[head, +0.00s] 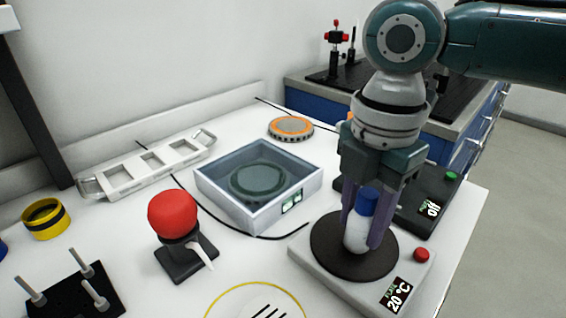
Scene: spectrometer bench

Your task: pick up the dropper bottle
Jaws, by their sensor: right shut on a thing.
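The dropper bottle (357,235) is white with a blue cap (367,201). It is upright over the dark round plate (325,245) of a white heater with a "20 °C" display. My right gripper (366,225) points down from above, its two purple-grey fingers on either side of the bottle, shut on it. I cannot tell whether the bottle's base touches the plate. My left gripper is not in view.
A glass-topped box (212,184) stands left of the heater, and a black device reading "off" (425,213) is close behind the gripper. A red-bulbed item (173,214), a white rack (125,176) and a black pegged stand (70,298) are further left.

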